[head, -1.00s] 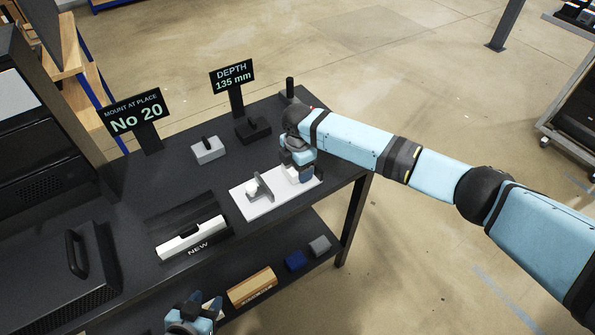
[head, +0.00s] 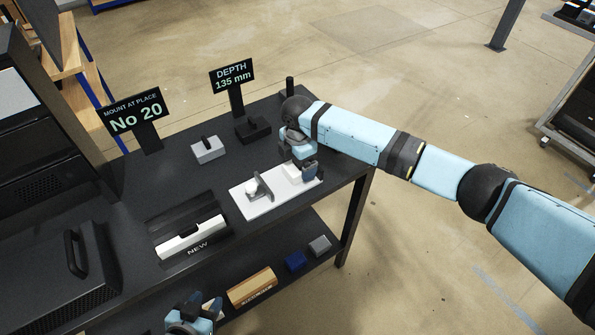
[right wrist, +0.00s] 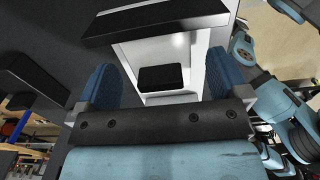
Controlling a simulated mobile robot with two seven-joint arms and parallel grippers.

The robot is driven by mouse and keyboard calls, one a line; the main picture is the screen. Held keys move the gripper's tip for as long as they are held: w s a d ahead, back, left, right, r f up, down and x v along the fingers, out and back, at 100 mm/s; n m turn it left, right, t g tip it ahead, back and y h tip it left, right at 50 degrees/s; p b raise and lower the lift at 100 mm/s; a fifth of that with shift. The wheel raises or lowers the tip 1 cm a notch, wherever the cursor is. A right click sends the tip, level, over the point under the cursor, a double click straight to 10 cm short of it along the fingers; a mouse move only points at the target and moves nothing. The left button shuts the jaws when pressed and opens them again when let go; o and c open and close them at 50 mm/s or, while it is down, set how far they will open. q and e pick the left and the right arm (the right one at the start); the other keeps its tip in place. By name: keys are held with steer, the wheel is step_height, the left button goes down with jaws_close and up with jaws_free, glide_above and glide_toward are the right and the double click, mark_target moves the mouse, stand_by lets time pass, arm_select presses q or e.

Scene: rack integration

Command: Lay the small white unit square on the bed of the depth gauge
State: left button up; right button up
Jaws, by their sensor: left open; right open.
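The depth gauge is a white bed (head: 262,206) with a grey upright (head: 265,186) and a pale knob, lying flat on the dark bench. The small white unit (head: 291,170) is at the right end of the bed, partly covered by my right gripper (head: 304,170). In the right wrist view, a white body with a black square patch (right wrist: 160,77) lies between my open blue fingers (right wrist: 160,85), with gaps at both sides. I cannot tell whether the unit lies fully flat. My left gripper (head: 192,314) is open at the bottom edge, apart from the gauge.
A dark tray marked NEW (head: 197,251) holds a long white piece (head: 190,238). A grey block (head: 208,150) and a black block (head: 253,130) stand behind the gauge. Signs read DEPTH 135 mm (head: 232,76) and No 20 (head: 136,113). A lower shelf holds small blocks.

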step_height(320, 180, up, 11)
steer(key=shift+r+b, duration=0.2)
steer(key=shift+b, duration=0.15)
stand_by(0.3)
steer(key=s+f+m+y, duration=0.2)
steer(key=s+f+m, duration=0.15)
steer(key=s, duration=0.45)
steer(key=s+f+m+y, duration=0.25)
steer(key=s+f, duration=0.25)
steer(key=s, duration=0.3)
steer(key=s+d+f+m+t+h, duration=0.2)
steer(key=s+d+m+t+h, duration=0.2)
steer(key=s+d+m, duration=1.55)
steer(key=w+a+f+n+t+y+p, duration=0.2)
steer(key=w+a+f+n+t+p, duration=0.1)
steer(key=f+t+p, duration=0.3)
steer(key=shift+w+f+n+t+y, duration=0.3)
steer(key=shift+f+n+t, duration=0.2)
steer(key=shift+n, duration=0.25)
